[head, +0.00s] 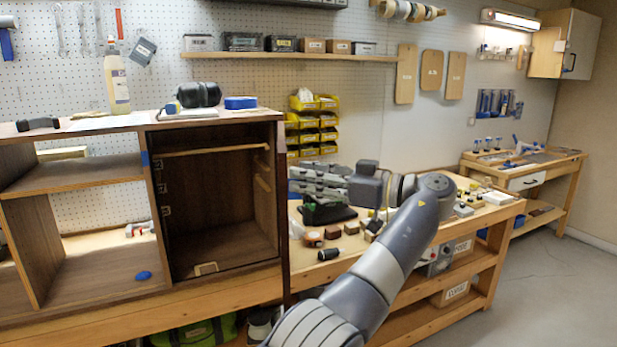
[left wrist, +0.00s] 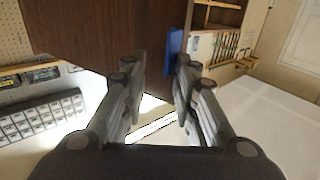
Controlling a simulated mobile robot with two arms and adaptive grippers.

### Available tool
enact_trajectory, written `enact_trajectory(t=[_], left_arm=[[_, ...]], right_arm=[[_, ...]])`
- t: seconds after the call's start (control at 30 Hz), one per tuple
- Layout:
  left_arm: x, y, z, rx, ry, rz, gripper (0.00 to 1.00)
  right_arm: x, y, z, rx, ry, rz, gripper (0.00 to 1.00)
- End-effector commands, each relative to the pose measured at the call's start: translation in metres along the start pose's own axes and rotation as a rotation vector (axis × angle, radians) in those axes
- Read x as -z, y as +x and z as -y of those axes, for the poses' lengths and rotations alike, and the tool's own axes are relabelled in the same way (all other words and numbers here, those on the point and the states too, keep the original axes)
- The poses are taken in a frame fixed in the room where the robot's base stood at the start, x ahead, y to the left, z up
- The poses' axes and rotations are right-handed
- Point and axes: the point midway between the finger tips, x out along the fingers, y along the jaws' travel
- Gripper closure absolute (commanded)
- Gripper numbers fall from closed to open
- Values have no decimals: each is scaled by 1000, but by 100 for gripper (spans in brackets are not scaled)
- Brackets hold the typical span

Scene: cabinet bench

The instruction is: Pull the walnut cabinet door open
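The walnut cabinet (head: 215,125) stands on a wooden bench at the left. Its right compartment is uncovered, and I see into its dark interior. The walnut door (head: 284,220) shows as a thin, nearly edge-on strip at the right side of that compartment, so it stands open. My left gripper (head: 296,180) is just right of this strip, with its fingers apart. In the left wrist view a broad walnut panel (left wrist: 100,35) lies beyond the fingertips of my left gripper (left wrist: 158,70). I cannot tell whether they touch it. My right gripper is not in view.
Ear defenders (head: 199,94) and a bottle (head: 117,80) stand on the cabinet top. Yellow bins (head: 315,125) are on the wall behind. Small items, including a black cylinder (head: 328,254), lie on the bench right of the door. Open floor (head: 545,270) is at the right.

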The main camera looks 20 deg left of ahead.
Motion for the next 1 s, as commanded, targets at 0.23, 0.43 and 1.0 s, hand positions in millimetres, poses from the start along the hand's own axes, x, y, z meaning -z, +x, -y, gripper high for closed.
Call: enact_trajectory(t=[0.23, 0.43, 1.0], left_arm=[[18, 0, -1, -3, -1, 0, 77], [59, 0, 1, -2, -4, -4, 77], [102, -1, 2, 0, -2, -3, 77]], right_arm=[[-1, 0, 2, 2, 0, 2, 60], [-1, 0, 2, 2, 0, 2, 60], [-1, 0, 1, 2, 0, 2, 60]])
